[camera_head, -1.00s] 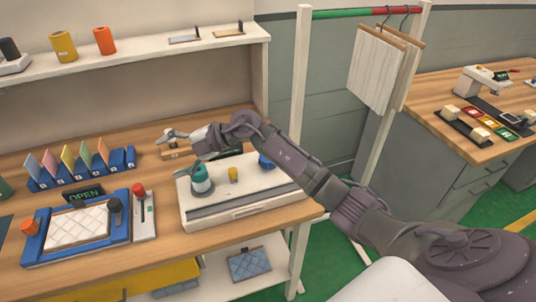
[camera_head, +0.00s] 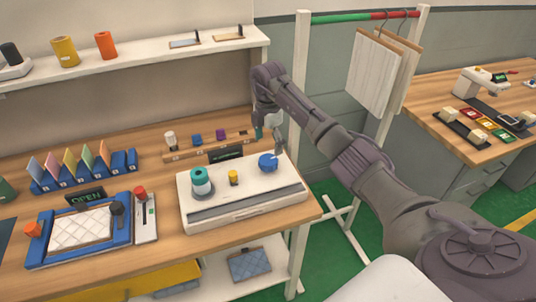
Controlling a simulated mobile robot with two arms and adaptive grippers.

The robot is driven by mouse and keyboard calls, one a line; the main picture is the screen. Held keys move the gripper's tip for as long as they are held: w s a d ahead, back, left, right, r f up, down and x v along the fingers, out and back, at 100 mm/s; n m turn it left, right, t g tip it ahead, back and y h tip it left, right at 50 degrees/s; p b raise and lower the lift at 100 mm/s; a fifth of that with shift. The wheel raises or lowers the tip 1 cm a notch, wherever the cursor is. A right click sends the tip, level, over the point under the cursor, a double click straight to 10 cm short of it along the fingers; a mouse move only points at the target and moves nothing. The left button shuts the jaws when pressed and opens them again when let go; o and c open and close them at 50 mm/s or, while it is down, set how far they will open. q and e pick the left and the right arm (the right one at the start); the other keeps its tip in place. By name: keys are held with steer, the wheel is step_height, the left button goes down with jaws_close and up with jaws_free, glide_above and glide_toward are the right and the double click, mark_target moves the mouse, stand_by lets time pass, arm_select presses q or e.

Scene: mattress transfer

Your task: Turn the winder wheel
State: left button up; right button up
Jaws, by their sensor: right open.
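The winder is a white box (camera_head: 235,212) on the wooden bench. The blue round piece (camera_head: 268,161) at its back right looks like the winder wheel. My right gripper (camera_head: 271,144) is open and points down just above and behind the blue wheel. I cannot tell whether a fingertip touches the wheel. My left gripper is out of view.
A wooden rack (camera_head: 212,144) with small spools stands behind the winder, near a dark display (camera_head: 225,153). A blue framed quilting board (camera_head: 80,228) and a card holder (camera_head: 84,176) lie to the left. A white rail post (camera_head: 299,110) stands at the right.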

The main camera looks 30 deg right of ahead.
mark_target(268, 159)
step_height(268, 159, down, 6)
steer(key=shift+f+p, duration=0.2)
steer(key=shift+p, duration=0.3)
steer(key=shift+c, duration=0.2)
steer(key=c, duration=1.1)
